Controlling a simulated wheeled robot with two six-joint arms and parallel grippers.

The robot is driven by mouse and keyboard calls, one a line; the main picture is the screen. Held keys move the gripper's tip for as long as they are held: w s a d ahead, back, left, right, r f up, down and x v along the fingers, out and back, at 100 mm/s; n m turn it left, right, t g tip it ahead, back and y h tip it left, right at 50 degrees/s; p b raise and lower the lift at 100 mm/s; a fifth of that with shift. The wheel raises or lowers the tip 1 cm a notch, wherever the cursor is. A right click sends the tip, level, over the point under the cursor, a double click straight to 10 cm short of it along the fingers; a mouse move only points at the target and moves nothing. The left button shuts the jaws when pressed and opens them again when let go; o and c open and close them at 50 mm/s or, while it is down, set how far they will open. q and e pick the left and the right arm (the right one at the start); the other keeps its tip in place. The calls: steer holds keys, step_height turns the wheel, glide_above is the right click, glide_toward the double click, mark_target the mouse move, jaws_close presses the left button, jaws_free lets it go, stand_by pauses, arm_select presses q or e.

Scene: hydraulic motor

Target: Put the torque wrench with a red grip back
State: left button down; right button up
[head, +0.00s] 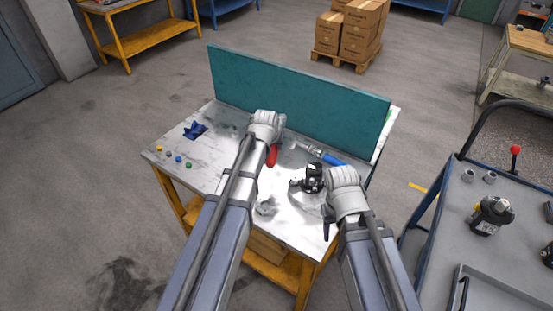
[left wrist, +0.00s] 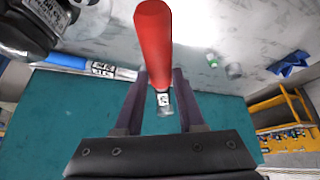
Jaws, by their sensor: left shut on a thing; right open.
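The torque wrench with a red grip (head: 272,156) is in my left gripper (head: 268,140), in front of the teal back panel. In the left wrist view its red grip (left wrist: 153,40) sticks out past the fingers, and a short metal part with a label lies between them. My left gripper (left wrist: 161,85) is shut on it. The wrench's far end is hidden. I cannot tell whether it touches the table. My right gripper (head: 328,215) is open, low at the right side of the workbench (head: 215,165), beside the black motor.
A black motor (head: 314,180) stands on the bench. A blue-handled wrench (head: 325,154) lies behind it by the teal panel (head: 300,95). A dark blue holder (head: 195,131) and several coloured caps (head: 178,159) are at left. A blue cart (head: 465,215) stands at right.

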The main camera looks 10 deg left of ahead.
arm_select(q)
step_height(320, 180, down, 5)
steer(key=b, duration=0.4)
steer(key=shift+f, duration=0.15)
steer(key=shift+f+b, duration=0.1)
steer(key=shift+b, duration=0.25)
step_height(320, 180, down, 4)
steer(key=b, duration=0.3)
steer(key=shift+b, duration=0.35)
steer(key=shift+r, duration=0.3)
steer(key=c, duration=0.5)
jaws_free()
